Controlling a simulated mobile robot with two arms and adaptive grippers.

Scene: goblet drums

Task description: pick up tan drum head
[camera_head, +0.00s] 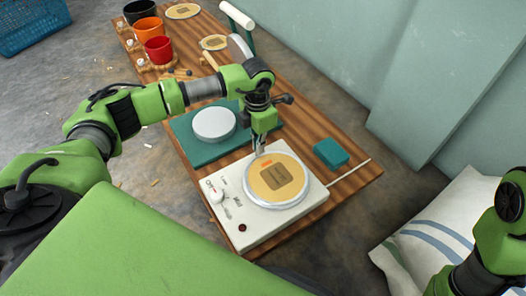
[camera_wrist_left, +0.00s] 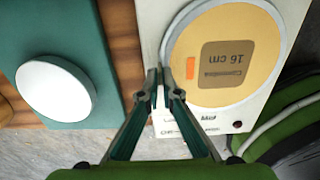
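The tan drum head (camera_head: 283,190) is a round disc with a pale rim and a brown label. It lies on the white device (camera_head: 225,207) with a knob. In the left wrist view the tan drum head (camera_wrist_left: 259,50) reads "16 cm" and has an orange mark. My left gripper (camera_head: 259,150) points down at the disc's far-left rim. In the left wrist view its fingertips (camera_wrist_left: 161,88) are a narrow gap apart at the rim; I cannot tell whether they grip it. My right arm shows at the lower right, its gripper out of view.
A white disc (camera_head: 214,124) lies on a teal mat (camera_head: 190,153) beside the device. A teal block (camera_head: 330,153) and a thin stick are to the right. Red (camera_head: 158,50), orange (camera_head: 149,31) and black cups stand at the table's far end. A striped cushion (camera_head: 440,240) lies right.

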